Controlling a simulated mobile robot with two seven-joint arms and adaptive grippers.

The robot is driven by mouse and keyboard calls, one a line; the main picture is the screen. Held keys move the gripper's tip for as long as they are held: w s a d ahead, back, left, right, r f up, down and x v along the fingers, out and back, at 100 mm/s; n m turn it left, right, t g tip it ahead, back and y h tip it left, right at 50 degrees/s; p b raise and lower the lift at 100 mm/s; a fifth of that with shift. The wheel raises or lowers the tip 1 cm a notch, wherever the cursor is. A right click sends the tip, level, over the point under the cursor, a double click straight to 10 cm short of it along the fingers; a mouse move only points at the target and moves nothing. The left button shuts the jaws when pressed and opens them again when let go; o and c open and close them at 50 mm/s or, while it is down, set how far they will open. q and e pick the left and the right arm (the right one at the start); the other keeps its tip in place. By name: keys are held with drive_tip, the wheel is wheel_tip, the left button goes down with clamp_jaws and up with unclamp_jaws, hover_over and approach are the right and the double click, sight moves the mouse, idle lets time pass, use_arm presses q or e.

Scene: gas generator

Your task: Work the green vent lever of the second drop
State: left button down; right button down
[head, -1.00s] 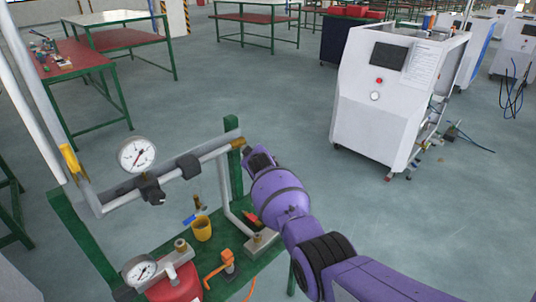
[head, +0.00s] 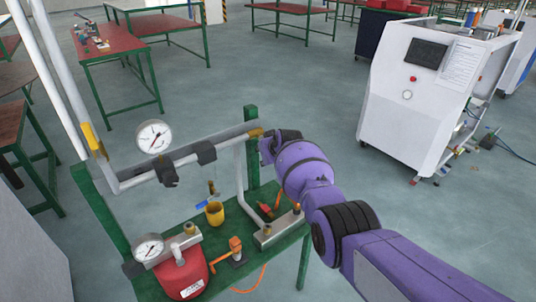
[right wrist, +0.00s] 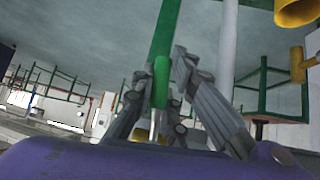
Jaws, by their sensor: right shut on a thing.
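My right gripper (right wrist: 160,85) is shut on the green vent lever (right wrist: 161,76), which stands between its two grey fingers in the right wrist view. A green post of the stand (right wrist: 163,32) lies just behind the lever. In the head view the right gripper (head: 268,147) is at the right end of the grey pipe (head: 190,159), close to a brass fitting (head: 257,132). The purple wrist hides most of the fingers and the lever there. My left gripper is in neither view.
The green stand carries a pressure gauge (head: 154,136), a yellow cup (head: 214,213), a red cylinder (head: 181,273) and an orange-handled tool (head: 236,247). A white cabinet (head: 415,100) stands to the right. Open floor lies between.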

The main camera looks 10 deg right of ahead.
drive_tip(key=shift+s+a+f, duration=0.15)
drive_tip(key=shift+s+a, duration=0.05)
idle(0.4)
drive_tip(key=c, duration=1.7)
unclamp_jaws()
drive_tip(key=shift+a, duration=0.1)
drive_tip(key=shift+c, duration=0.2)
